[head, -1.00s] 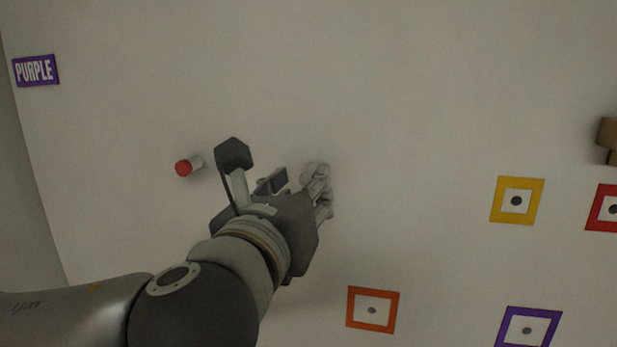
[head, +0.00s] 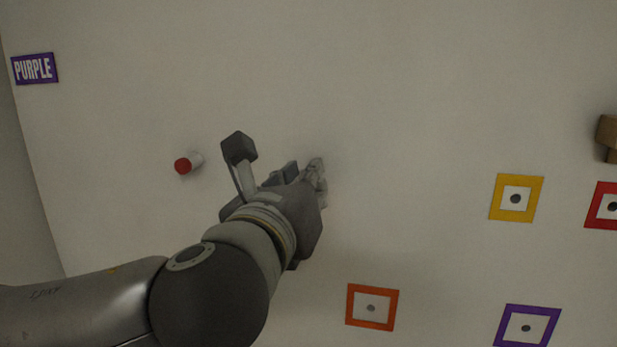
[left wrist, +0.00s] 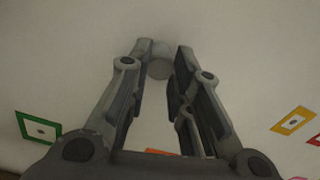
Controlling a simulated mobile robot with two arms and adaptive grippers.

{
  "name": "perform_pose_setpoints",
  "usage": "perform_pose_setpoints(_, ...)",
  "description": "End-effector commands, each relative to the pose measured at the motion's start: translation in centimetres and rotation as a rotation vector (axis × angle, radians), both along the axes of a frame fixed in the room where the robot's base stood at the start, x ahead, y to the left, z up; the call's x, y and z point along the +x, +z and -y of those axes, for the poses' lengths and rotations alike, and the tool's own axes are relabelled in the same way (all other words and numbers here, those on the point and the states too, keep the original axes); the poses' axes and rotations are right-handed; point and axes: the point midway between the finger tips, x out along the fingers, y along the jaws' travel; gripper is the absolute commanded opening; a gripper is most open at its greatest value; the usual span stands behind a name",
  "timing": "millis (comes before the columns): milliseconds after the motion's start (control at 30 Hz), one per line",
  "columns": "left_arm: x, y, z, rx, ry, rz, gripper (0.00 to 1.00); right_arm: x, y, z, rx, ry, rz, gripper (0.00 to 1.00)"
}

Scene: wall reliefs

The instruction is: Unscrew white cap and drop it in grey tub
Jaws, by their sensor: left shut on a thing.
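The white cap (left wrist: 160,68) shows as a pale round thing between the fingertips of my left gripper (left wrist: 164,54) in the left wrist view. The fingers are shut on it, close to the pale wall. In the head view my left gripper (head: 317,182) is at the wall near the middle, and its hand hides the cap. The cap's thread and whatever it sits on are hidden. The grey tub is not in view. My right gripper is not in view.
A red-ended white peg (head: 184,166) sticks out of the wall to the left. A purple sign (head: 35,69) hangs upper left. Orange (head: 371,308), yellow (head: 516,198), purple (head: 527,328) and red (head: 604,206) frames and a brown block (head: 607,138) are to the right.

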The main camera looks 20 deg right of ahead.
Motion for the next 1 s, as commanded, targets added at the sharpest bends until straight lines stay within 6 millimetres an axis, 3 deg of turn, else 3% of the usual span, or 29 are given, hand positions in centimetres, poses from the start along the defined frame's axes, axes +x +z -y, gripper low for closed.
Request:
perform_pose_setpoints(100, -0.1, -0.6, 0.1, -0.151, -0.004, -0.101, 0.05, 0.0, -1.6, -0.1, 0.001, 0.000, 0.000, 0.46)
perform_pose_setpoints(233, -0.1, -0.4, 0.0, -0.296, -0.001, -0.199, 0.05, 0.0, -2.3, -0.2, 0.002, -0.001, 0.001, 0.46)
perform_pose_setpoints(633, -0.1, -0.2, 0.0, -0.366, -0.001, -0.248, 0.04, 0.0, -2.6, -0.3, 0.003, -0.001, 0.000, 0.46)
perform_pose_setpoints(800, -0.2, -0.5, 0.0, -0.571, -0.002, -0.387, 0.04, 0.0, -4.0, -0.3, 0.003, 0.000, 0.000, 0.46)
perform_pose_setpoints(1000, -0.1, -0.1, -0.1, -0.714, 0.001, -0.482, 0.04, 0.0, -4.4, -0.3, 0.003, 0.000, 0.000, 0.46)
